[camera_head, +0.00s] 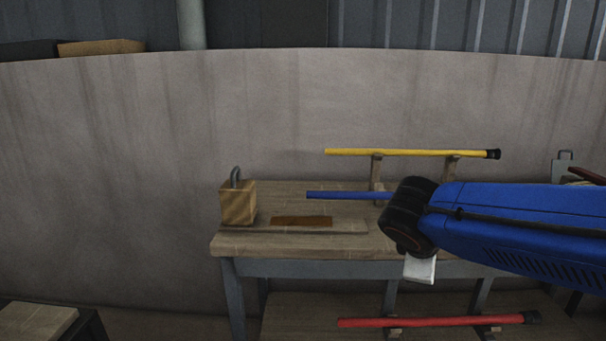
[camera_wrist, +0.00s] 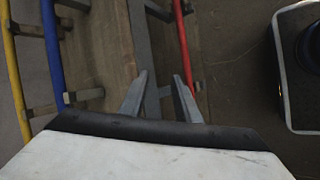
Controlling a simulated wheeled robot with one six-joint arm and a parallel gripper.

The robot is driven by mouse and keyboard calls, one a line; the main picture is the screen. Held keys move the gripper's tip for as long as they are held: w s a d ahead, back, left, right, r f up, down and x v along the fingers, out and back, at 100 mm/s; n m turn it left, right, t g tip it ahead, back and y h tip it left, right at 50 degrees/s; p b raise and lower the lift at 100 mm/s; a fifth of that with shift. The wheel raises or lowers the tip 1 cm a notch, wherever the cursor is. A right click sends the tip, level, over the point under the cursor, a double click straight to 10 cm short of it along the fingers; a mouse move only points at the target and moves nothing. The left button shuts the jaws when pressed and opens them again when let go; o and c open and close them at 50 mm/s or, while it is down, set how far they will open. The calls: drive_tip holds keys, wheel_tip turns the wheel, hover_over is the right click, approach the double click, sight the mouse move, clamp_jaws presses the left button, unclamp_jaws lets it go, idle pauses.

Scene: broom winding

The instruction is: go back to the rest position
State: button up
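My gripper (camera_wrist: 160,75) shows two grey fingers standing apart with nothing between them in the wrist view. In the head view my blue arm reaches in from the right, and a pale part of its end shows over the bench's front edge; the fingers are hidden there. A yellow pole (camera_head: 410,153) with a black end lies on upright supports at the bench's back. A blue pole (camera_head: 348,195) lies in front of it, partly hidden by my arm. A red pole (camera_head: 430,321) lies low at the front. All three show left and right of the fingers in the wrist view.
The wooden bench (camera_head: 290,243) carries a wooden block with a metal loop (camera_head: 238,202) and a brown flat piece (camera_head: 302,221). A curved grey wall (camera_head: 150,150) stands behind. Another low wooden surface (camera_head: 35,322) is at bottom left. Floor between them is clear.

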drive_tip(key=s+d+f+m+y, duration=0.1)
drive_tip(key=s+f+m+y, duration=0.1)
drive_tip(key=s+m, duration=0.4)
drive_tip(key=s+d+f+m+g+y, duration=0.1)
drive_tip(key=s+f+m+y, duration=0.2)
drive_tip(key=s, duration=0.6)
drive_tip(key=shift+s+d+f+m, duration=0.2)
drive_tip(key=shift+f+m, duration=0.85)
drive_tip(key=shift+m, duration=0.75)
